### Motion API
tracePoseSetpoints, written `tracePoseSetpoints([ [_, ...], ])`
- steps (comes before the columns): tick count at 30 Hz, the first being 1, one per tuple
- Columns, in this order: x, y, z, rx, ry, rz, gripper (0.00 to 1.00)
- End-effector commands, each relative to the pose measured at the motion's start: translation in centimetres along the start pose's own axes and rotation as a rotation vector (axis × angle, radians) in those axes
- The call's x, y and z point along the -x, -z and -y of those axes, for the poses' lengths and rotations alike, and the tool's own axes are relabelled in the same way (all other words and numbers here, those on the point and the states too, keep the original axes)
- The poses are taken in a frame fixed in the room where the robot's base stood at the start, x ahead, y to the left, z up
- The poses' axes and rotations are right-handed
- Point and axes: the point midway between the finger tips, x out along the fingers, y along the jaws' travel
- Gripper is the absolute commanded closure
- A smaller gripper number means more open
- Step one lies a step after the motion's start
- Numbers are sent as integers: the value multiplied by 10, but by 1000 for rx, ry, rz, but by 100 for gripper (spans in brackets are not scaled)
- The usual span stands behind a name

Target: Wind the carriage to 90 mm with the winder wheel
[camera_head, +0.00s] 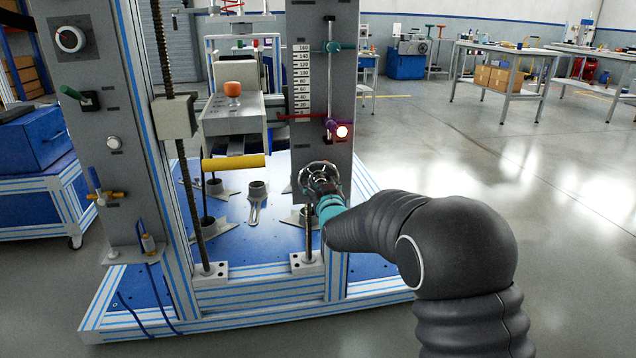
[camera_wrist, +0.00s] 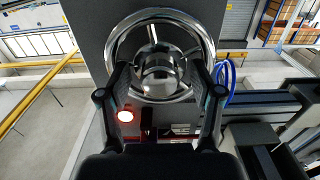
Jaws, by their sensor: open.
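The chrome winder wheel (camera_head: 320,177) is on the lower front of the grey right-hand post. In the wrist view the wheel's polished hub (camera_wrist: 158,72) is centred ahead, with spokes and rim around it. My gripper (camera_wrist: 160,85) is open, its two dark fingers apart on the left and right of the hub, overlapping the lower rim. I cannot tell whether they touch the wheel. The white scale (camera_head: 302,85) runs up the post, and a red pointer (camera_head: 297,117) stands near its lower end; the exact reading is too small. A grey carriage-like block (camera_head: 232,113) sits between the posts.
A red-white lamp (camera_head: 342,131) glows above the wheel, and also in the wrist view (camera_wrist: 125,116). A yellow bar (camera_head: 233,162) fronts the block. The left post (camera_head: 85,130) carries several controls.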

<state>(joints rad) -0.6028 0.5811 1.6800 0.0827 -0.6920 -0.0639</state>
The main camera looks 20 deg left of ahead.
Motion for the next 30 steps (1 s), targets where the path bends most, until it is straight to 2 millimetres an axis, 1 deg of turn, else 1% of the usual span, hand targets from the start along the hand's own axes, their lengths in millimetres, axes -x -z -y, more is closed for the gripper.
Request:
tracePoseSetpoints([
  [2, -5, 0, 0, 0, 0, -1, 35],
  [6, -9, 1, 0, 0, 0, -1, 35],
  [17, -9, 2, 0, 0, 0, -3, 35],
  [20, -2, 1, 0, 0, 0, -4, 35],
  [30, 33, -1, 0, 0, 0, -2, 35],
])
